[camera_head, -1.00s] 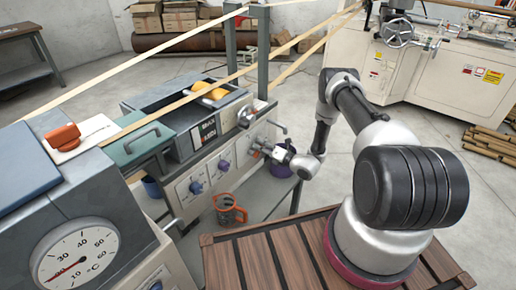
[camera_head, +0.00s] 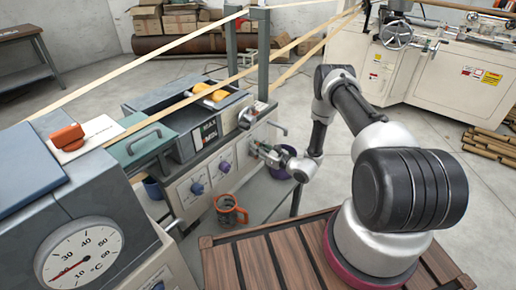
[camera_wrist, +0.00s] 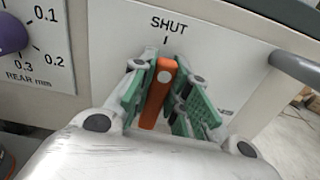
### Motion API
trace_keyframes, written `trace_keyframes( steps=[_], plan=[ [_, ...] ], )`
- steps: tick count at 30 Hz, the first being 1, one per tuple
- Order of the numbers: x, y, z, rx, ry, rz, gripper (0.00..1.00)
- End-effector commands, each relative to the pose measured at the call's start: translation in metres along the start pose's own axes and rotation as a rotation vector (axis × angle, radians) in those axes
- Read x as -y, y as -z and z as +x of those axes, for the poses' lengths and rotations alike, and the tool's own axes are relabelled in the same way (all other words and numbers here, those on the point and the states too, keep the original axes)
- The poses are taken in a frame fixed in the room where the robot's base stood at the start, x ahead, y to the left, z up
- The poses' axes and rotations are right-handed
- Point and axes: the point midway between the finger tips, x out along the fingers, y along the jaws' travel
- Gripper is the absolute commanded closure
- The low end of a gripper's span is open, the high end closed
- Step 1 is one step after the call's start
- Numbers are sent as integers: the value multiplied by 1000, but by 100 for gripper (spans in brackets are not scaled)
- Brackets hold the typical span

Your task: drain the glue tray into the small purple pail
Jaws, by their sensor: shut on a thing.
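The glue tray (camera_head: 168,98) appears to be the dark open trough on top of the winder, with a yellow-orange roller in it. An orange lever (camera_wrist: 158,98) stands upright on the panel below the word SHUT in the wrist view, its top in line with the mark. My gripper (camera_wrist: 162,92) is shut on this lever, with green pads on both sides. In the head view my gripper (camera_head: 266,152) is at the right end of the machine front.
Pale strips run above the machine. A slatted wooden platform (camera_head: 255,264) lies in front.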

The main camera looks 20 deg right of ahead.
Motion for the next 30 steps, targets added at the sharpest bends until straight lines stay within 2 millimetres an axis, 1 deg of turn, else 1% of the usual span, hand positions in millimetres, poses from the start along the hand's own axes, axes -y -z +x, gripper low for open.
trace_keyframes(
  steps=[7,20,21,23,24,30],
  plan=[
    [-3,1,-1,-2,0,-55,100],
    [-4,1,-1,-3,-1,-65,100],
    [-4,2,-1,-3,-1,-65,79],
    [-4,1,-1,-3,-1,-64,68],
    [-4,1,-1,-2,-1,-64,61],
    [-4,1,0,-1,0,-64,61]
  ],
)
